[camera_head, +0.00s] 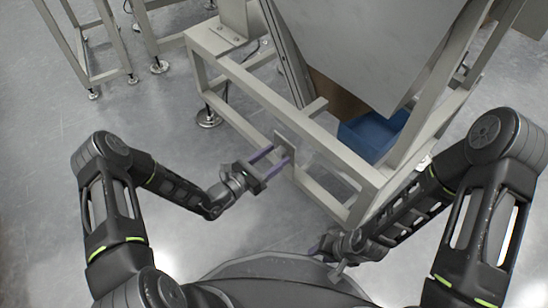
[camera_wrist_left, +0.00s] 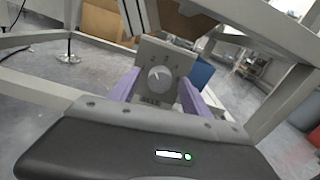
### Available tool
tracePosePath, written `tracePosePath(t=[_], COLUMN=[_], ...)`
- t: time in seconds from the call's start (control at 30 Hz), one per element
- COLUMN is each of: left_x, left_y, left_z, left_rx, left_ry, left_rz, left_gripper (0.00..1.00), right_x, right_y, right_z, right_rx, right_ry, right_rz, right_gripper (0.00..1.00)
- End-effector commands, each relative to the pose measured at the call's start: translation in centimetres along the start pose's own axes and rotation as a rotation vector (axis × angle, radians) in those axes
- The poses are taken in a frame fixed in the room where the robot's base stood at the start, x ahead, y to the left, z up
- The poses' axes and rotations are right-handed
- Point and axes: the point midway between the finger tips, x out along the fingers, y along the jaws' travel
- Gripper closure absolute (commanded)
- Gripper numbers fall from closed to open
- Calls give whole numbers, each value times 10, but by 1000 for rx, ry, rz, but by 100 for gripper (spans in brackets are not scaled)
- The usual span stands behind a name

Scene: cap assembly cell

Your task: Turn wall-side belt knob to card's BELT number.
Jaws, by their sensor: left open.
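The belt knob (camera_wrist_left: 159,80) is a round pale dial on a grey plate in the left wrist view. Its dark pointer mark leans to the upper left, and the small numbers around it are hard to read. The plate (camera_head: 285,142) sits on the frame's low front rail in the head view. My left gripper (camera_head: 279,158) is open, its purple fingers pointing at the plate. In the left wrist view the fingers (camera_wrist_left: 159,92) stand apart on either side of the knob, which appears ungripped. My right gripper (camera_head: 327,252) hangs low near my base. No card is visible.
A pale metal frame (camera_head: 270,97) surrounds the plate, with a sloping grey panel (camera_head: 370,45) above. A blue bin (camera_head: 372,136) stands inside the frame. Open floor (camera_head: 165,115) lies to the left.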

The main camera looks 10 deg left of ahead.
Motion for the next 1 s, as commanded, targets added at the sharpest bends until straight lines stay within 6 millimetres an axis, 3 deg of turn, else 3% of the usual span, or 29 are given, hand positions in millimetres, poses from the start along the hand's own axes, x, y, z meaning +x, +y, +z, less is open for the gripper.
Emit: tracePosePath(t=[0.1,0.77,1.0], left_x=[0,0,-1], left_y=[0,0,0], left_z=[0,0,0], left_rx=[0,0,2], left_ry=[0,0,0], left_rz=[0,0,0], left_gripper=[44,98,100], right_x=[0,0,0], right_y=[0,0,0], right_z=[0,0,0], right_rx=[0,0,0], right_ry=[0,-1,-1], right_rz=[0,0,0], right_gripper=[64,64,64])
